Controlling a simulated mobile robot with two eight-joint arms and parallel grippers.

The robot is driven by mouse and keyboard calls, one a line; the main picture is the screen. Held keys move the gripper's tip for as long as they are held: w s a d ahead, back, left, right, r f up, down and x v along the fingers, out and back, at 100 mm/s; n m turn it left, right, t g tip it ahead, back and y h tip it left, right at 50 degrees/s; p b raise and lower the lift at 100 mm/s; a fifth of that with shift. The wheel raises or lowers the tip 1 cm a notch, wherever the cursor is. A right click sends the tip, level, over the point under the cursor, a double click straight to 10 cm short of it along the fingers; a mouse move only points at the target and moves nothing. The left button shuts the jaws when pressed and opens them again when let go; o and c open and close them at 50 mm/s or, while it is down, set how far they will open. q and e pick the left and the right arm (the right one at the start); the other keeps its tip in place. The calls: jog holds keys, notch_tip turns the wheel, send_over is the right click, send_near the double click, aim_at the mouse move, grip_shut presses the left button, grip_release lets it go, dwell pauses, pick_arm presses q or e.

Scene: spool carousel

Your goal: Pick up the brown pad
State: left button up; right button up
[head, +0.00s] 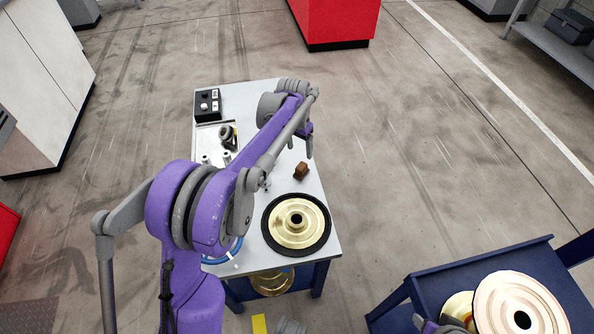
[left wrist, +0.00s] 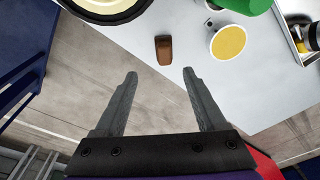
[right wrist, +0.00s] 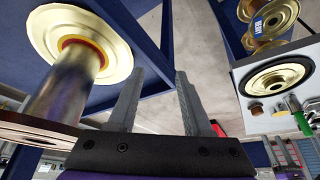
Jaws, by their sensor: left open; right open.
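The brown pad (head: 301,171) is a small block lying on the light grey table (head: 324,199), just behind the brass spool. In the left wrist view the pad (left wrist: 164,50) lies a little beyond my left fingertips, roughly centred between them and not touched. My left gripper (left wrist: 160,73) is open and empty; its fingers are hard to make out in the head view. My right gripper (right wrist: 160,72) is open and empty, away from the table, beside a large spool. In the right wrist view the pad (right wrist: 256,110) shows small at the right.
A brass spool on a black ring (head: 296,225) takes up the table's near right. A tray with metal parts (head: 213,137) and a black switch box (head: 207,104) are at the left. A yellow-topped cylinder (left wrist: 228,43) stands near the pad. A blue cart (head: 398,309) holds large spools.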

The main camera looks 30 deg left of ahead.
pick_arm(q)
notch_tip(320, 180, down, 2)
jog(key=w+a, duration=0.1)
jog(key=a, duration=0.1)
jog(key=b, duration=0.1)
send_over(301, 166)
jog(key=f, duration=0.5)
jog(key=shift+s+a+f, duration=0.2)
jog(key=shift+s+a, duration=0.1)
jog(key=shift+w+d+f+b, duration=0.1)
jog(key=shift+w+f+b, duration=0.05)
jog(key=shift+f, duration=0.75)
jog(key=shift+w+d+f+b, duration=0.15)
jog(key=shift+f+b, duration=0.05)
jog(key=shift+f, duration=0.7)
jog(key=shift+w+d+f+b, duration=0.1)
jog(key=shift+w+f+b, duration=0.05)
jog(key=shift+f, duration=0.75)
grip_shut()
